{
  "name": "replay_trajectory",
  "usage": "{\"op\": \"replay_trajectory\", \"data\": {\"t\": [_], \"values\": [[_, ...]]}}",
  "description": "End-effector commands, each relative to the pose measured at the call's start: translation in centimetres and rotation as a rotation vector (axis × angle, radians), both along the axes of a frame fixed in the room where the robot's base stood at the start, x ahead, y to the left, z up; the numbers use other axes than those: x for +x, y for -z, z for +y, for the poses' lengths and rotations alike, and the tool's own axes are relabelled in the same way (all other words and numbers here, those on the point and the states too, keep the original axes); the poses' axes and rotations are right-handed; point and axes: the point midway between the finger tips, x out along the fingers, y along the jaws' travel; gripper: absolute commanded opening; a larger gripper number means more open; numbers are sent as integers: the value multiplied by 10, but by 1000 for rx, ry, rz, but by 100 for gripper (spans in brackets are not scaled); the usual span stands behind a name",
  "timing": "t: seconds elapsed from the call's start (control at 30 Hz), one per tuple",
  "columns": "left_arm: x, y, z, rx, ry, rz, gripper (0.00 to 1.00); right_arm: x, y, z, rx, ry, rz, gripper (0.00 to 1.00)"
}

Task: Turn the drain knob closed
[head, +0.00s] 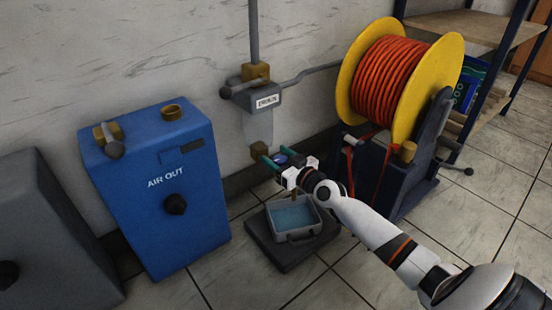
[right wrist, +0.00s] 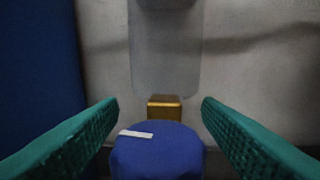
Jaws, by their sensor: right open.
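The drain knob is a round blue knob (right wrist: 157,150) with a short white mark, lying nearly crosswise on the left of its top. It sits in front of a brass fitting (right wrist: 164,108) under the clear drain tube (head: 258,128). In the head view the knob (head: 281,159) is small and partly hidden by my gripper. My right gripper (head: 285,160) is open, its green fingers on either side of the knob, with gaps visible in the right wrist view (right wrist: 159,104). My left gripper is out of view.
A box labelled DRAIN (head: 267,99) is on the wall above. A blue AIR OUT box (head: 165,225) stands left. A yellow reel of orange hose (head: 392,80) stands right. A tray of bluish liquid (head: 293,233) is on a dark base below.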

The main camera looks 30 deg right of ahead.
Motion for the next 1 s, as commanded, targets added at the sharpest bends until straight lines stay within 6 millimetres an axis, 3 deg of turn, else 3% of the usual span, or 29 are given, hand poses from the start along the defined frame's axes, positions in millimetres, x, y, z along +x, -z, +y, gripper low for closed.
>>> {"op": "replay_trajectory", "data": {"t": [0.4, 0.67, 0.87, 1.0], "values": [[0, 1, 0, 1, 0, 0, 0, 8, 0, 2, 0, -2, 2, 59], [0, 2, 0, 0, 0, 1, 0, 8, 0, 2, 0, -1, 1, 17], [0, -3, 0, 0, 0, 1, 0, 8, -2, 2, 1, 6, 1, 15], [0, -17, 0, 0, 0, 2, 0, 8, -5, 1, 4, 32, 2, 15]]}}
